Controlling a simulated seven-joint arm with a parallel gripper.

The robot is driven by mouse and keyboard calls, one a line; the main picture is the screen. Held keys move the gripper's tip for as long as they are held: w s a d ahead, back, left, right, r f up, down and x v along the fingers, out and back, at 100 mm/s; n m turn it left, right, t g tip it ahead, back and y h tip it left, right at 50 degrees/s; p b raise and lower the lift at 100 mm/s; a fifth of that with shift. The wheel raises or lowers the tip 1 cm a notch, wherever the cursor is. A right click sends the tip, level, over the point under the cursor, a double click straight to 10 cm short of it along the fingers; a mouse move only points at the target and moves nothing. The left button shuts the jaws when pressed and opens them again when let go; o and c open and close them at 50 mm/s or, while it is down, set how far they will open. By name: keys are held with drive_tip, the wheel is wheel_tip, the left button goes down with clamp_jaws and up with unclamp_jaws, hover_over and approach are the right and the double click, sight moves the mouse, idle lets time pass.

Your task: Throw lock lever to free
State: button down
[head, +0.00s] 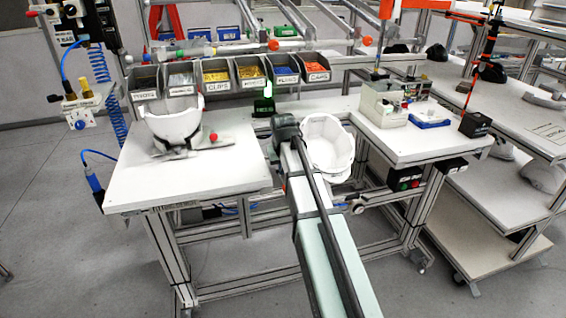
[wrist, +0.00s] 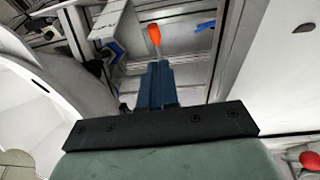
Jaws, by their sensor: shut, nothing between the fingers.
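My gripper (wrist: 158,68) is shut and empty, its dark blue fingers together in the wrist view. A lever with an orange grip (wrist: 154,34) and a pale stem stands just beyond the fingertips; I take it to be the lock lever. I cannot tell whether the fingertips touch its stem. In the head view my arm reaches the gap between the two white bench tops, and the fingers and the orange grip are hidden there. A white helmet shell (head: 328,146) sits open side up just right of my wrist.
Another white shell (head: 173,124) rests in a holder on the left bench top (head: 140,182), beside a red ball knob (head: 213,135). Labelled parts bins (head: 216,76) line the back. A beige box fixture (head: 385,102) stands on the right bench top. Metal frame bars surround the gap.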

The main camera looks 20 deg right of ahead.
drive_tip(key=shift+s+d+x, duration=0.1)
drive_tip(key=shift+s+x, duration=0.1)
drive_tip(key=shift+x, duration=1.1)
drive_tip(key=shift+s+d+x, duration=0.1)
drive_tip(key=shift+s+x, duration=0.05)
drive_tip(key=shift+x, duration=1.15)
drive_tip(key=shift+s+d+x, duration=0.1)
drive_tip(key=shift+s+x, duration=0.1)
drive_tip(key=shift+x, duration=1.15)
drive_tip(key=shift+f, duration=0.1)
drive_tip(key=shift+s+f, duration=0.1)
wheel_tip(320, 180, down, 9)
drive_tip(key=t, duration=0.5)
drive_tip(key=shift+w+t, duration=0.2)
drive_tip(key=shift+t, duration=0.2)
drive_tip(key=shift+f, duration=0.15)
drive_tip(key=shift+s, duration=0.1)
drive_tip(key=v, duration=1.3)
drive_tip(key=shift+s+r, duration=0.2)
drive_tip(key=shift+r, duration=0.15)
